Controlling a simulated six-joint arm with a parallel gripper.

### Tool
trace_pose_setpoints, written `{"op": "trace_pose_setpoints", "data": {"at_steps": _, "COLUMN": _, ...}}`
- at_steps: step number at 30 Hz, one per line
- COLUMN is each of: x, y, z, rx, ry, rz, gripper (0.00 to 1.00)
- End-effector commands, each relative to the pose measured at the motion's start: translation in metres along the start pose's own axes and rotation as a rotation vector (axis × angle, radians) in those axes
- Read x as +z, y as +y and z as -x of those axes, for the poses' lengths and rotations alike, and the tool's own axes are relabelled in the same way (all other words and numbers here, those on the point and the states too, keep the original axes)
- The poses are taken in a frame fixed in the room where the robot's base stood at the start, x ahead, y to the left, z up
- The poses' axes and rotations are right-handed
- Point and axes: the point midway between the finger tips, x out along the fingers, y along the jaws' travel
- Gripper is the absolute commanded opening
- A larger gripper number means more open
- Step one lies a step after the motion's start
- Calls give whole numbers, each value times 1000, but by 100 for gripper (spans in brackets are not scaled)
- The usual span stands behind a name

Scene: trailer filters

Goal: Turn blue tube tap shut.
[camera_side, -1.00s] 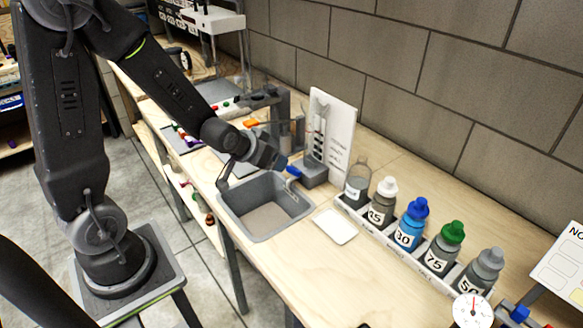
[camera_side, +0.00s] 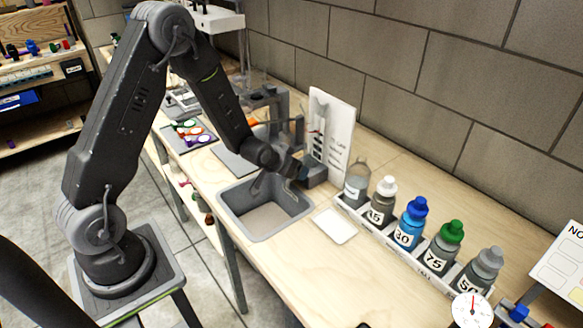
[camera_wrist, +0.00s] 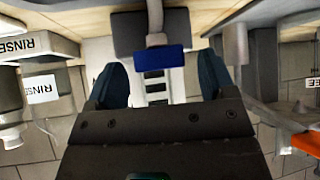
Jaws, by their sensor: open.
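The blue tap handle (camera_wrist: 161,61) shows in the wrist view as a short blue bar on a grey stem, in front of a grey block (camera_wrist: 126,36). My gripper (camera_wrist: 161,68) is open, with one dark blue finger on each side of the handle and gaps between. Whether the handle lies fully at fingertip depth I cannot tell. In the side view my gripper (camera_side: 298,171) is at the grey tube stand's base (camera_side: 316,173), over the sink's back edge. It hides the blue handle there.
The grey sink (camera_side: 229,206) lies below my gripper. A rack of labelled bottles (camera_side: 408,228) stands to the right, with a white pad (camera_side: 334,226) before it. A white board (camera_side: 340,130) stands behind the tube stand. In the wrist view, grey fixtures (camera_wrist: 240,50) stand close at right.

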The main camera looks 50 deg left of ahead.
Motion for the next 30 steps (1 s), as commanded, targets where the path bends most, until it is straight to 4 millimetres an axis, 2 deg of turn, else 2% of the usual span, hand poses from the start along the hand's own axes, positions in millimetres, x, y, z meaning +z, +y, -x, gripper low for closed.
{"op": "trace_pose_setpoints", "data": {"at_steps": 11, "x": 0, "y": 0, "z": -6, "rx": 0, "ry": 0, "rz": 0, "gripper": 77}}
{"op": "trace_pose_setpoints", "data": {"at_steps": 27, "x": 0, "y": 0, "z": -6, "rx": 0, "ry": 0, "rz": 0, "gripper": 27}}
{"op": "trace_pose_setpoints", "data": {"at_steps": 30, "x": 0, "y": 0, "z": -6, "rx": 3, "ry": 0, "rz": -2, "gripper": 27}}
